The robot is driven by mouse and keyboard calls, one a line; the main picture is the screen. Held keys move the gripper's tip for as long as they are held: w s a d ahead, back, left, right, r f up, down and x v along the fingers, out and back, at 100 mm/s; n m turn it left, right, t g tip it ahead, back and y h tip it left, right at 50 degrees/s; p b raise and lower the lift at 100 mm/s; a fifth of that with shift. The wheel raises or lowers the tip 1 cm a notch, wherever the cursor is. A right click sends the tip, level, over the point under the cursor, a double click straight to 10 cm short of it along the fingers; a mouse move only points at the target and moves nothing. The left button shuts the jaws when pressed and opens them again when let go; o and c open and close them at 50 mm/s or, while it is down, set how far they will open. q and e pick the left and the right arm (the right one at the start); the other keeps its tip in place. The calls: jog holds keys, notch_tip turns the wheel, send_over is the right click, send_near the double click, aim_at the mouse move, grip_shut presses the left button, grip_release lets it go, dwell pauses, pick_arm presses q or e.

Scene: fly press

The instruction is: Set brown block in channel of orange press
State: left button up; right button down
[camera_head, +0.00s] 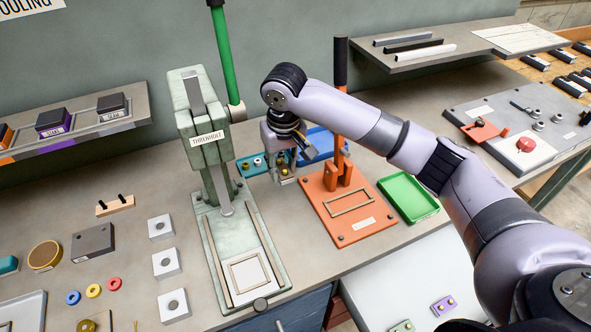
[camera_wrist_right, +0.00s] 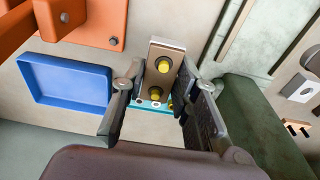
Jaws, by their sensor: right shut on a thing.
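My right gripper (camera_head: 284,170) is shut on a small block with yellow knobs, in the air between the green press and the orange press. My left gripper is not in view.
The green press (camera_head: 203,150) stands close to the left of the gripper. A blue tray (camera_head: 322,143) and a teal tray (camera_head: 245,168) lie behind. A green tray (camera_head: 408,198) lies right of the orange press. A purple block (camera_head: 443,305) lies on a white surface in front.

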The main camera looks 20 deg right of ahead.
aim_at(286, 170)
jog(key=f, duration=0.3)
jog(key=shift+s+d, duration=0.15)
jog(key=shift+d, duration=0.15)
jog(key=f, duration=0.1)
jog(key=f+p, duration=0.1)
jog(key=f, duration=0.3)
jog(key=shift+a+f, duration=0.25)
jog(key=shift+f, duration=0.3)
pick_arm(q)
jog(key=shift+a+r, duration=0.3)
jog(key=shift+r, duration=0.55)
pick_arm(e)
jog(key=c, duration=1.7)
grip_release()
jog(key=shift+f, duration=0.15)
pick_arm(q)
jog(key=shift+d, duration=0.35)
pick_arm(e)
jog(key=o, duration=0.5)
jog(key=shift+c, duration=0.2)
